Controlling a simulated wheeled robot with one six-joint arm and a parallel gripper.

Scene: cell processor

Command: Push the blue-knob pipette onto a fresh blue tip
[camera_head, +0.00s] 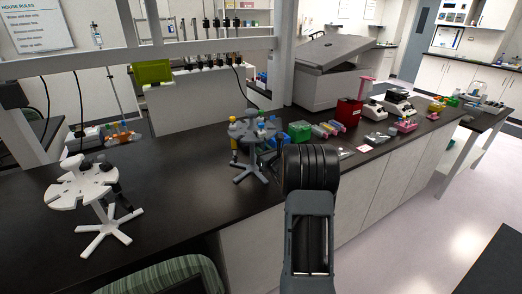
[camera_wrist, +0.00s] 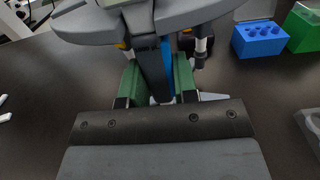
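In the wrist view, the green fingers of my gripper (camera_wrist: 157,80) stand on both sides of a dark pipette with a blue strip (camera_wrist: 167,62). I cannot tell whether they press on it. The pipette is upright under the rim of the grey pipette stand (camera_wrist: 215,8). Its knob and lower end are hidden. In the head view, the stand (camera_head: 240,131) carries several pipettes with coloured knobs, and my arm hides my gripper. A blue rack with round holes (camera_wrist: 258,42) sits right of the stand in the wrist view; I cannot make out tips in it.
A green box (camera_wrist: 305,28) stands beside the blue rack. In the head view, a white stand (camera_head: 85,187) is at the left of the dark bench (camera_head: 180,185). A red box (camera_head: 348,112) and small devices line the right. The bench between the stands is clear.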

